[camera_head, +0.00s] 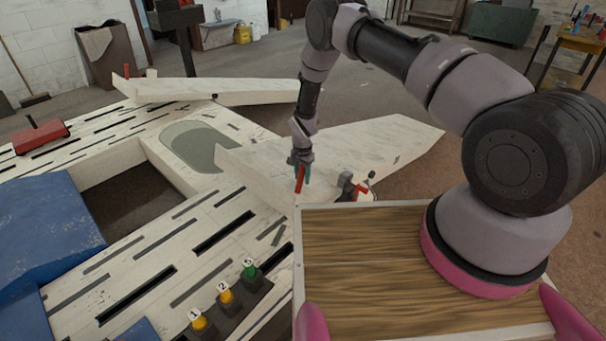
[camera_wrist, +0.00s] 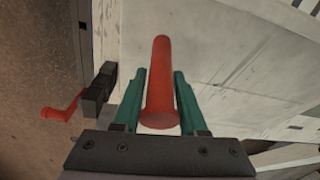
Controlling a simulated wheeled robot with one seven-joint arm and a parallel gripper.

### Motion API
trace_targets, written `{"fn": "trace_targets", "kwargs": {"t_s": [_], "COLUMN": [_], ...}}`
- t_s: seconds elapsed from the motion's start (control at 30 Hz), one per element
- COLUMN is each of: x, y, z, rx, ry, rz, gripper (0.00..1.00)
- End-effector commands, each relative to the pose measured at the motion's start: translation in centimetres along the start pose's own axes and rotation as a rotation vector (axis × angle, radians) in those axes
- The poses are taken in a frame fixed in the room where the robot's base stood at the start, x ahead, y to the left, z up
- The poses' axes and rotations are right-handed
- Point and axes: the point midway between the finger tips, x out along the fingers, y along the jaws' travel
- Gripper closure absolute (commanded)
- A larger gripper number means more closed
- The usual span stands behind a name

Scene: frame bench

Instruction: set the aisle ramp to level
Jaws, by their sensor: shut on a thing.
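My gripper (camera_head: 302,172) is shut on a red bar-shaped handle (camera_head: 299,184) at the near ramp's inner end. In the wrist view the red handle (camera_wrist: 160,85) lies between the teal fingers of my gripper (camera_wrist: 162,92). The near ramp (camera_head: 385,140) is a pale, scuffed panel reaching out to the right from the bench (camera_head: 160,235). A second pale ramp (camera_head: 230,90) extends behind it, with a red handle (camera_head: 127,72) at its left end. No label shows which one is the aisle ramp, and the handle's lower end is hidden.
A dark clamp with a red crank (camera_wrist: 65,108) sits beside the handle; it also shows in the head view (camera_head: 347,186). Numbered knobs (camera_head: 226,294) stand on the bench's near side. A wooden-topped surface (camera_head: 370,255) is in front. Open floor lies beyond the ramps.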

Motion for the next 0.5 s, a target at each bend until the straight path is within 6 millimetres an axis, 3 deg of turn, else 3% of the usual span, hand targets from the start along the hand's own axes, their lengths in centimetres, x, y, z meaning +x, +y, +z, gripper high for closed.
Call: {"fn": "trace_targets", "kwargs": {"t_s": [0.03, 0.2, 0.5], "x": [1.7, 5.5, 11.6], "y": [0.1, 0.1, 0.3], "z": [1.7, 3.7, 5.5], "rx": [-0.014, -0.02, -0.022], "ry": [0.009, 0.084, 0.215], "rz": [0.011, 0.024, 0.043], "gripper": [1.0, 1.0, 1.0]}}
